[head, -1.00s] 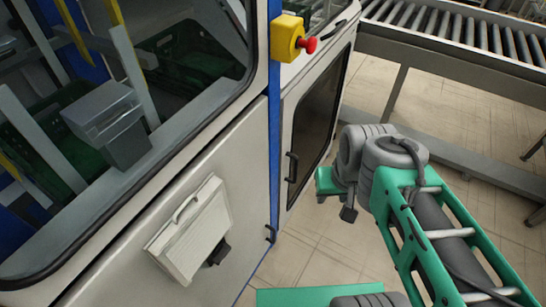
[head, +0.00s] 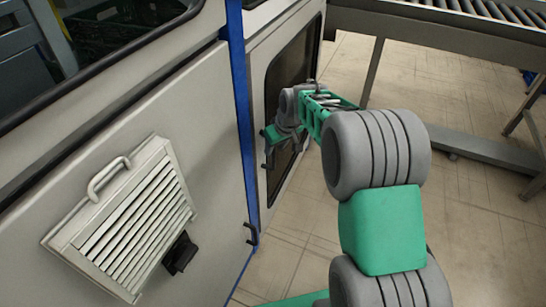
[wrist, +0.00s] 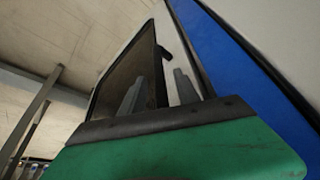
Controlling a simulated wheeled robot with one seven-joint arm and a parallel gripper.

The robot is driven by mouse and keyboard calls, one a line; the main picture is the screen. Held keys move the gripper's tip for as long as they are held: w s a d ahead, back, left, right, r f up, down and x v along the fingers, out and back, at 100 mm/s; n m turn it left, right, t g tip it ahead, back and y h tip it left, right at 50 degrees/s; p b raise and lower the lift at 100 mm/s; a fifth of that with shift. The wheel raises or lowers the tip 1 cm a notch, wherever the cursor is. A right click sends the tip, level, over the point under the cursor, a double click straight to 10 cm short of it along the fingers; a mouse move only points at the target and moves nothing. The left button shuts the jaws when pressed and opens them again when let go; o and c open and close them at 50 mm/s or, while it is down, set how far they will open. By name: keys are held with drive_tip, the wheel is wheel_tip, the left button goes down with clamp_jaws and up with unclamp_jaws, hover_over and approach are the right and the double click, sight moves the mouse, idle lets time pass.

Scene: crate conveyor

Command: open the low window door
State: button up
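The low window door is a pale panel (head: 259,60) with a dark window (head: 288,68), right of a blue post in the head view. It looks shut. In the wrist view its dark pane (wrist: 118,78) and black handle (wrist: 160,72) show. My gripper (wrist: 158,92) has two grey fingers spread apart, with the handle in line between them. I cannot tell whether they touch it. In the head view my gripper (head: 268,152) is at the door's left side, small and partly hidden by my wrist, and it covers most of the handle.
A blue post (head: 238,110) stands left of the door; it also fills the wrist view's right side (wrist: 245,75). A louvred box (head: 125,215) juts from the left panel. A roller conveyor (head: 430,20) on grey legs stands behind. Tiled floor (head: 480,220) is free at right.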

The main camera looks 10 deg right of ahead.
sight(273, 166)
drive_tip(key=x, duration=0.4)
drive_tip(key=shift+b, duration=0.3)
clamp_jaws()
idle(1.1)
